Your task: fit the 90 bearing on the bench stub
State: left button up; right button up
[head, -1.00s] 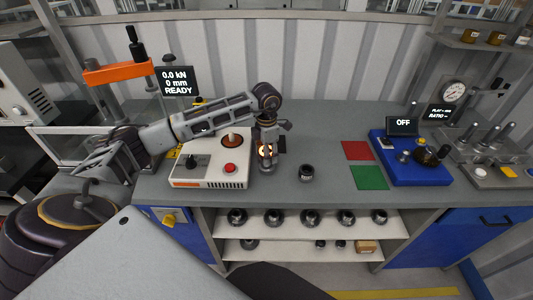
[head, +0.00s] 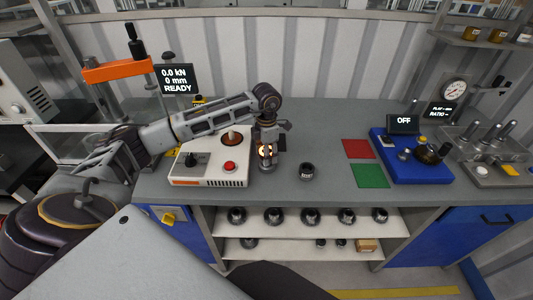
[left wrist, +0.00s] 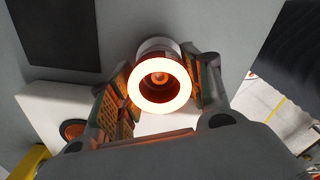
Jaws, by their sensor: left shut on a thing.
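My left gripper (head: 266,150) is shut on the 90 bearing (head: 265,152), a ring that glows orange-white. In the left wrist view the bearing (left wrist: 134,88) sits between the two fingers (left wrist: 160,90), its glowing face toward the camera. The bench stub (head: 269,167), a short grey metal post, stands directly below the gripper on the bench. In the left wrist view the grey stub (left wrist: 158,45) shows behind the ring, and a lit end shows inside the bore. I cannot tell whether the ring is around the stub or just above it. My right gripper is not in view.
A dark cylindrical part (head: 306,171) stands to the right. Red (head: 358,149) and green (head: 369,176) pads lie farther right. Several bearings (head: 272,215) are on the shelf below.

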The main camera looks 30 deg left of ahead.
pick_arm(q)
jog(key=shift+f+b, duration=0.45)
jog(key=shift+f, duration=0.25)
jog(key=o, duration=1.1)
jog(key=shift+r+p, duration=1.9)
jog(key=shift+r, duration=1.6)
jog(key=shift+r, duration=0.15)
